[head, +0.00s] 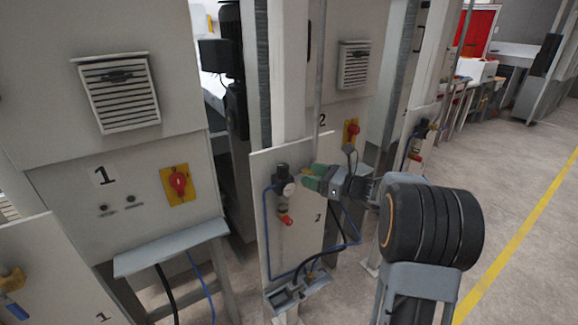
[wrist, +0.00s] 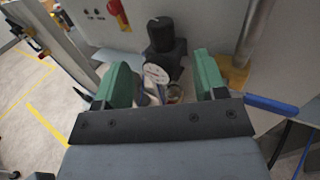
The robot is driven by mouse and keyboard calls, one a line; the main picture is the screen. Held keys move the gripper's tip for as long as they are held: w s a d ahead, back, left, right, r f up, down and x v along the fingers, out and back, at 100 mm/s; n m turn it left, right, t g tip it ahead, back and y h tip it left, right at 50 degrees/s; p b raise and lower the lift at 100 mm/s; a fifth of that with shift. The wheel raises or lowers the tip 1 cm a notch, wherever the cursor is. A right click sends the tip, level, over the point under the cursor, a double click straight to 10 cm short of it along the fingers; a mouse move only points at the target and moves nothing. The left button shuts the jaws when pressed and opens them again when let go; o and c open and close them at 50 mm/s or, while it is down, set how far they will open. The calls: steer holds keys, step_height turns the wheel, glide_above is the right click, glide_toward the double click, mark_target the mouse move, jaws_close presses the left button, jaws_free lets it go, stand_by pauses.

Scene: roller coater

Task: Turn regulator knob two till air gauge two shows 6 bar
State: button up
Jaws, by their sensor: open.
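Regulator knob two (head: 281,169) is a dark knob on top of the regulator on the white panel marked 2 (head: 275,235). In the wrist view the black knob (wrist: 163,36) stands just beyond and above the space between my fingertips. Air gauge two (head: 289,189) is a small white dial below the knob. In the wrist view the gauge (wrist: 156,73) shows between my green fingers, too small to read. My gripper (head: 306,178) is open and empty, just right of the regulator. The knob appears untouched.
A red fitting (head: 285,219) sits below the regulator, and blue hose (head: 266,235) runs along the panel. A red and yellow switch (head: 177,183) is on cabinet 1 at left. A blue handle (wrist: 270,104) lies right of my fingers. Open floor (head: 500,220) lies at right.

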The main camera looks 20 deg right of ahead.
mark_target(288, 169)
steer(key=p+x, duration=0.2)
steer(key=x, duration=0.6)
steer(key=shift+w+a, duration=0.1)
steer(key=shift+w, duration=0.05)
steer(key=shift+c, duration=0.4)
steer(key=c, duration=0.8)
steer(key=shift+c, duration=0.2)
steer(key=shift+f+t+b, duration=0.1)
steer(key=shift+t+b, duration=0.2)
steer(key=shift+b, duration=0.1)
